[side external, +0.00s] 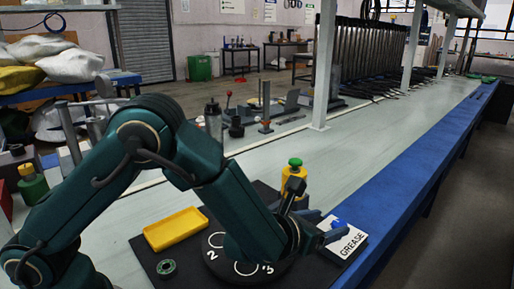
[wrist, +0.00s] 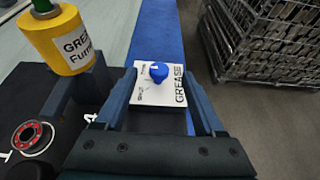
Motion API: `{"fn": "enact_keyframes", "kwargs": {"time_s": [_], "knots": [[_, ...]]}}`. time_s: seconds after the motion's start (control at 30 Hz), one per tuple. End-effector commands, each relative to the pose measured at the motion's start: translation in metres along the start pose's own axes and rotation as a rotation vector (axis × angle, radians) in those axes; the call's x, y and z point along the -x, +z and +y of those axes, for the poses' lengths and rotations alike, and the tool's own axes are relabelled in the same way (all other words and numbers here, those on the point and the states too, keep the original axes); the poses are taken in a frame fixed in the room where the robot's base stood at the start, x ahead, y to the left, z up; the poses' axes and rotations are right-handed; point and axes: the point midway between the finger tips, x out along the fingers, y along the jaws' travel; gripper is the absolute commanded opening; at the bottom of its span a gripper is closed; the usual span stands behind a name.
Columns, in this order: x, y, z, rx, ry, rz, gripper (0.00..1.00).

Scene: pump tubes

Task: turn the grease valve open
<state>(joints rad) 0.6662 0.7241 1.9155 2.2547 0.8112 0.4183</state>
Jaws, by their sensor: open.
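The grease valve is a blue knob (wrist: 158,72) on a white plate marked GREASE (wrist: 178,92). In the side external view the knob (side external: 339,225) sits at the top of the plate (side external: 346,243), near the bench's front edge. My gripper (wrist: 163,78) is open, and the knob shows between its two fingers in the wrist view. In the side external view my gripper (side external: 328,226) is beside the plate. I cannot tell whether a finger touches the knob. A yellow grease container (wrist: 62,42) with a green top stands left of my gripper.
A black board (side external: 150,256) carries a yellow tray (side external: 175,229), a green ring (side external: 166,268) and numbered circles. In the wrist view a red-and-black ring part (wrist: 28,137) lies at left. A wire crate (wrist: 270,40) stands on the floor beyond the blue bench edge (side external: 420,180).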

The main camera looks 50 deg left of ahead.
Motion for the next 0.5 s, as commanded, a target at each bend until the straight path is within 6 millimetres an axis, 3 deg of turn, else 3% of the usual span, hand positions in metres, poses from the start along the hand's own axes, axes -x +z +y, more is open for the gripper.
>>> {"fn": "enact_keyframes", "kwargs": {"time_s": [0.13,0.5], "knots": [[-0.006,-0.012,0.000,0.001,-0.001,0.001,0.71],[-0.041,-0.012,0.000,0.004,0.002,0.000,0.71]]}}
